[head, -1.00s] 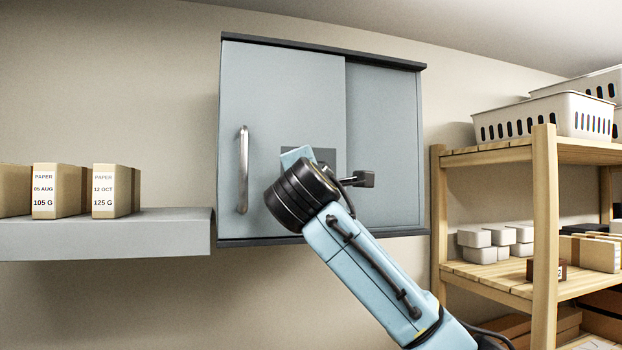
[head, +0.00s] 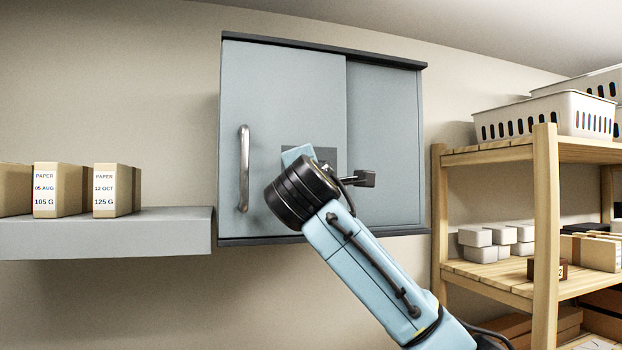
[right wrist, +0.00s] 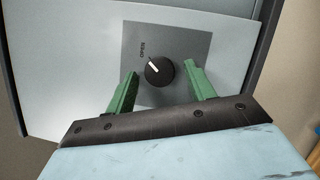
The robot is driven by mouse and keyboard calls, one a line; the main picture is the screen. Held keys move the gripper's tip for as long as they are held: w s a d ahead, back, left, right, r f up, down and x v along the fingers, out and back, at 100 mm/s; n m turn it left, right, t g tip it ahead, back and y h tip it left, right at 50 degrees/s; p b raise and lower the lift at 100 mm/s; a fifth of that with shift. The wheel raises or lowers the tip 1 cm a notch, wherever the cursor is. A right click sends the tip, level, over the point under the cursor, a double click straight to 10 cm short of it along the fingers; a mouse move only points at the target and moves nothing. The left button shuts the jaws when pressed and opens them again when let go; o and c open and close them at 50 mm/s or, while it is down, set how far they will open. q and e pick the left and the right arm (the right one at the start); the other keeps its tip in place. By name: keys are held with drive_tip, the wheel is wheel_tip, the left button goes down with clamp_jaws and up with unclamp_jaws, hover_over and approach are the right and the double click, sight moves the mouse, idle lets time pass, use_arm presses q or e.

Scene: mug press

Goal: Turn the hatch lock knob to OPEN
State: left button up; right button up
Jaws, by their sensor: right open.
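The hatch (head: 283,100) is a pale blue-grey wall cabinet with a vertical bar handle (head: 243,168) on its left panel. In the right wrist view a round black lock knob (right wrist: 159,71) sits on a dark grey plate (right wrist: 190,40). Its white pointer line points up and left, toward a small OPEN label (right wrist: 143,49). My right gripper (right wrist: 165,82) is open, with one green finger on each side of the knob and gaps between. In the head view my right arm hides the knob and most of the plate (head: 326,155). My left gripper is not in view.
A grey wall shelf (head: 105,235) with paper boxes (head: 110,190) is on the left. A wooden rack (head: 544,220) with white baskets (head: 545,117) and small boxes stands on the right. The wall below the cabinet is clear on the left.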

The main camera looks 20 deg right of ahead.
drive_tip(key=b+v, duration=0.4)
drive_tip(key=v, duration=0.9)
drive_tip(key=shift+s+b, duration=0.15)
drive_tip(key=shift+b, duration=0.2)
drive_tip(key=shift+a+r, duration=0.1)
